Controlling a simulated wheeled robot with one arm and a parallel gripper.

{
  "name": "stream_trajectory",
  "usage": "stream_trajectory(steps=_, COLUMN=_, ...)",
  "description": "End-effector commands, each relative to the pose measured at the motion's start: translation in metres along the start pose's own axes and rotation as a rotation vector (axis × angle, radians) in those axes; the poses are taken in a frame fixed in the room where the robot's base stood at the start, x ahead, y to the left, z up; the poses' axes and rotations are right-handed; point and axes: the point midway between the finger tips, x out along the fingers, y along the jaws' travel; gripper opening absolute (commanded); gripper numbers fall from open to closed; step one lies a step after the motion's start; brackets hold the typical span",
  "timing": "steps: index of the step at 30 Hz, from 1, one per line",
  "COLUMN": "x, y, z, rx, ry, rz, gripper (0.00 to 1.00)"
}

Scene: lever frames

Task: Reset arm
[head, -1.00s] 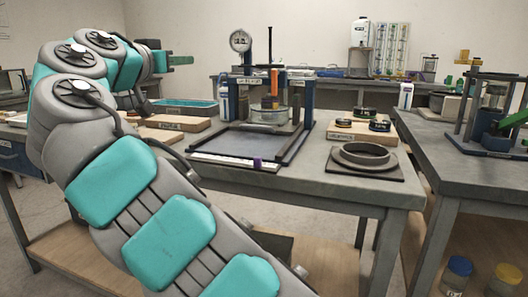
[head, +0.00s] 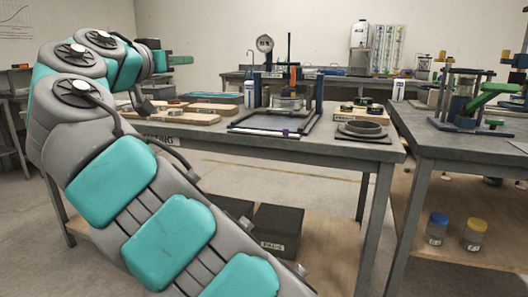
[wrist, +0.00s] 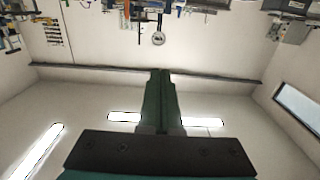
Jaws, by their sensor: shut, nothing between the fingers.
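My arm, grey with teal pads, is folded at the left of the head view. My gripper (head: 181,60) is at its far end, raised above the back left of the workbench, pointing right and holding nothing. In the wrist view my gripper (wrist: 160,75) shows as two green fingers pressed together, with only ceiling, wall and lights around them. The wrist picture is upside down, with the bench items along its top edge.
A second bench (head: 430,142) at right holds a green-levered stand (head: 490,95). Bare floor (head: 330,167) shows behind the bench.

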Motion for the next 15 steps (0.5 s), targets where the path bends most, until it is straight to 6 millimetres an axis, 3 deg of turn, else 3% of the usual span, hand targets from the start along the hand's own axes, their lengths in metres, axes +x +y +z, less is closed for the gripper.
stream_trajectory(steps=8, x=0.019, y=0.023, z=0.009, rx=-0.056, ry=-0.04, rz=0.051, gripper=0.0)
stream_trajectory(steps=15, x=0.04, y=0.061, z=0.021, rx=-0.127, ry=-0.102, rz=0.12, gripper=0.0)
